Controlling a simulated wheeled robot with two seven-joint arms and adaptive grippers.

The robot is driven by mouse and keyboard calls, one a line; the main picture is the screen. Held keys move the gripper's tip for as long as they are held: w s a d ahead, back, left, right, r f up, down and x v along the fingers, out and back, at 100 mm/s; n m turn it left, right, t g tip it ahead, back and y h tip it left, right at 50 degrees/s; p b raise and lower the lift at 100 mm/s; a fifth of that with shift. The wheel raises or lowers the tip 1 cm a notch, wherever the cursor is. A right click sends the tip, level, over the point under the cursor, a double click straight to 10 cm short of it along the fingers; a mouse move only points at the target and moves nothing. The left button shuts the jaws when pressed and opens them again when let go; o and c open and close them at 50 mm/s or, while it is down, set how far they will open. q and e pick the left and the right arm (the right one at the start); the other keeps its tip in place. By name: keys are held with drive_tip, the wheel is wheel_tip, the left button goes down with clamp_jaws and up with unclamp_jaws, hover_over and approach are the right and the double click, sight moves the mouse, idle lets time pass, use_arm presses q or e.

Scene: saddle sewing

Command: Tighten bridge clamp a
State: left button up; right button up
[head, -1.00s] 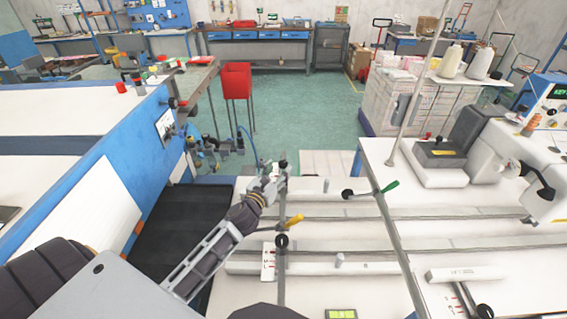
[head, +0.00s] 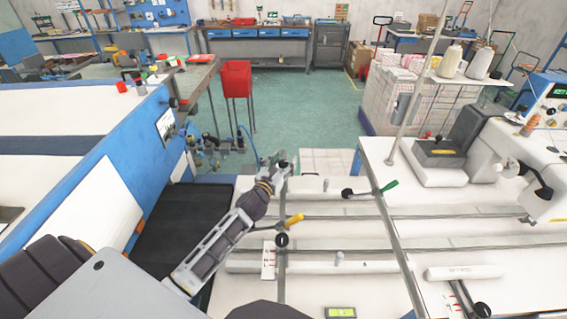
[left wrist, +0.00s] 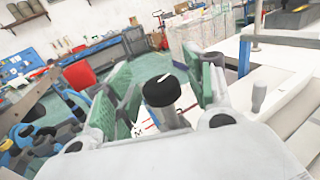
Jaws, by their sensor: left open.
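My left gripper (head: 281,163) is at the far end of the left metal bar (head: 282,275) in the head view. In the left wrist view its green-padded fingers (left wrist: 160,78) are open. A black round knob with a white mark (left wrist: 162,92) on a grey post stands between them, with gaps on both sides. I cannot tell if this knob is bridge clamp a. Nearer on the same bar are a yellow handle (head: 294,220) and a black knob (head: 282,240). A green handle (head: 389,186) sits on the right bar. My right gripper is not in view.
Long pale rails (head: 340,267) cross the white table under the bars. A small grey peg (head: 339,257) stands on the near rail. A sewing machine head (head: 545,185) is at the right. A blue-sided table (head: 95,190) is at the left.

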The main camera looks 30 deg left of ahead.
use_arm(q)
drive_tip(key=shift+c, duration=0.2)
drive_tip(key=c, duration=1)
drive_tip(key=shift+o, duration=0.2)
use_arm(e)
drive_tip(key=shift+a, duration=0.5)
